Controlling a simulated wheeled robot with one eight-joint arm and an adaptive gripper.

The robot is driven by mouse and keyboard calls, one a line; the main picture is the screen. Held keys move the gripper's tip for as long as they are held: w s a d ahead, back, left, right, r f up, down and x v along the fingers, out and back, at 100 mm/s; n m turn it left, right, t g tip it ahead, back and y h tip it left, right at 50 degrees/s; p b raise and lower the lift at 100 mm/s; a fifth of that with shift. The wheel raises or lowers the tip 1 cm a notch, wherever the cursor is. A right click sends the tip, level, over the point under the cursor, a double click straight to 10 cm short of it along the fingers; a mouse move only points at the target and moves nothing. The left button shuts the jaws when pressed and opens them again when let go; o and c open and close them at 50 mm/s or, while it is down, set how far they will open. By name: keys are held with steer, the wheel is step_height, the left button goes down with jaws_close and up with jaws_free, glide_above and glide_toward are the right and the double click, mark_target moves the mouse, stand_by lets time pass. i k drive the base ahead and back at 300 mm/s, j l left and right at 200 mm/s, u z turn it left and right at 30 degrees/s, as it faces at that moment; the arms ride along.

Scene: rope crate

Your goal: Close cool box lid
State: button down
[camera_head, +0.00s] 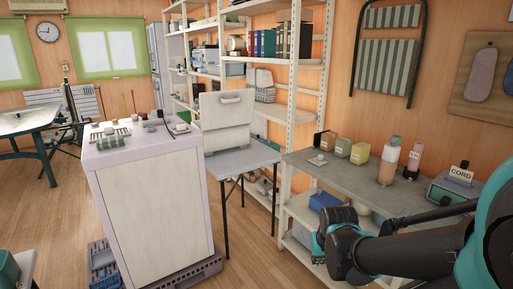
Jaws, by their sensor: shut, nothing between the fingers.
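The cool box (226,142) is a whitish box on a small grey folding table in the middle of the view. Its lid (224,110) stands upright at the back of the box, with a handle near its top edge. The inside of the box is hidden from this angle. My gripper (322,245) is at the lower right, dark and teal, in front of the grey bench. It is shut and empty, well apart from the cool box and its lid.
A white cabinet (155,215) with small items on top stands left of the folding table (245,160). The grey bench (335,173) at right holds cartons, bottles and a box marked CORD (457,186). Tall shelves (298,90) stand behind. Some wooden floor (245,260) is clear in front.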

mark_target(230, 108)
steer(key=i+j, duration=0.15)
steer(key=j, duration=0.25)
steer(key=i+j+u, duration=0.1)
steer(key=j, duration=0.3)
steer(key=i+j, duration=0.3)
